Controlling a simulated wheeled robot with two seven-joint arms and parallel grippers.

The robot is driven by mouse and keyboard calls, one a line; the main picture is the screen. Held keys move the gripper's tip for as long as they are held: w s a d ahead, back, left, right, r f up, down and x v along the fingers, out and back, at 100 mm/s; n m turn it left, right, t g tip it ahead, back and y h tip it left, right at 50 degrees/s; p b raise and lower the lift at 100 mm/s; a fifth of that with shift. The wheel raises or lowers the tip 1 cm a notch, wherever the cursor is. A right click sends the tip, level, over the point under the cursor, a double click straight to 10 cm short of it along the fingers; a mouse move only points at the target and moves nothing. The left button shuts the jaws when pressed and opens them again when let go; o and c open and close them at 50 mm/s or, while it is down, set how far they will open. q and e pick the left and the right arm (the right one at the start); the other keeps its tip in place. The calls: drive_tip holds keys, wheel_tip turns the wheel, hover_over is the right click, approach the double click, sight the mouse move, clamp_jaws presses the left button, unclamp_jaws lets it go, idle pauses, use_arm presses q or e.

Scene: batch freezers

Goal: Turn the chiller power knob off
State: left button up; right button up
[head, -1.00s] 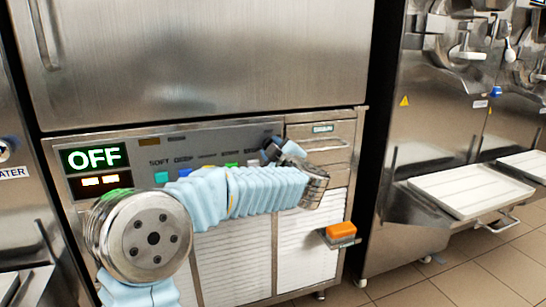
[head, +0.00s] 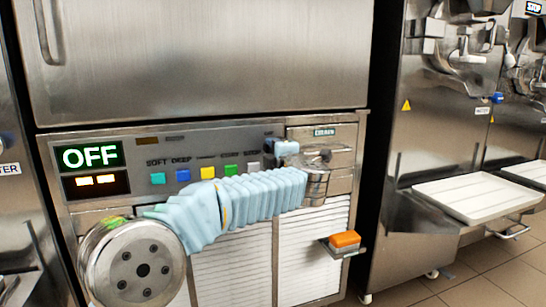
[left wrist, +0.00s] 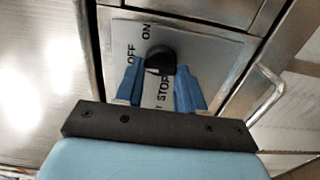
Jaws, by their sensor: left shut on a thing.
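The chiller control panel (head: 220,145) shows a green lit OFF on its display (head: 91,156). My left arm reaches across the panel, and my left gripper (head: 285,147) is at its right end, hiding the knob in the head view. In the left wrist view, the black power knob (left wrist: 160,58) sits on a grey plate (left wrist: 217,52) marked OFF, ON and STOP. The blue fingers of my left gripper (left wrist: 159,80) stand on either side of the knob and are shut on it. The knob's exact pointer direction is hard to tell. My right gripper is not in view.
Several coloured buttons, among them a teal one (head: 158,178), line the panel above my left arm. An orange block (head: 344,239) sits on a small ledge at the lower right. A machine with a white tray (head: 470,202) stands to the right, past a dark gap.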

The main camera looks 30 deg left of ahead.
use_arm(q)
drive_tip(key=shift+a+f, duration=0.1)
drive_tip(key=shift+a, duration=0.05)
idle(0.3)
drive_tip(key=o, duration=1)
drive_tip(key=shift+o, duration=0.2)
drive_tip(key=v, duration=1.4)
